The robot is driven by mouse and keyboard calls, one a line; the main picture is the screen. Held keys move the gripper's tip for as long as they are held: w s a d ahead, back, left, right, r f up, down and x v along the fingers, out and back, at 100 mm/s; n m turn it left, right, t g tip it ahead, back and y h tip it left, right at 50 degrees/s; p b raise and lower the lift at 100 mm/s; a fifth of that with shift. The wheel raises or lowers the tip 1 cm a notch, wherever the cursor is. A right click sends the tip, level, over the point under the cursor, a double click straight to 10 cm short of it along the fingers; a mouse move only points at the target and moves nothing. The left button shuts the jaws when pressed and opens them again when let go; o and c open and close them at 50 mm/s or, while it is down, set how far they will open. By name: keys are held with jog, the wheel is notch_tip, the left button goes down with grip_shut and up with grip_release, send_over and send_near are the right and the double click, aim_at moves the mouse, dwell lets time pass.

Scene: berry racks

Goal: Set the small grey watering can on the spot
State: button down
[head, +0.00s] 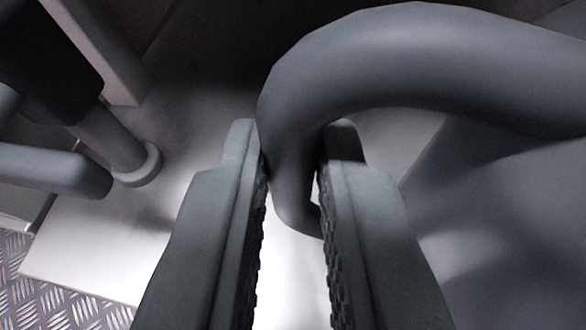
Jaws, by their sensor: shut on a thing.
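The small grey watering can (500,240) fills the right side of the view, very close to the camera. Its thick curved handle (420,55) arches over from the right and comes down between my fingers. My gripper (292,165) is shut on this handle near the fingertips. Much of the can's body lies beyond the right edge, so its base is out of sight. I cannot make out the spot in this view.
A pale flat surface (95,245) lies below, with a patterned metal floor (50,295) past its edge at the lower left. Grey tubes and a post with a round collar (138,165) stand at the left. The back is dark.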

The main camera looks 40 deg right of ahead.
jog(key=shift+f, duration=0.25)
dwell(0.4)
jog(key=c, duration=1.3)
grip_release()
jog(key=shift+c, duration=0.2)
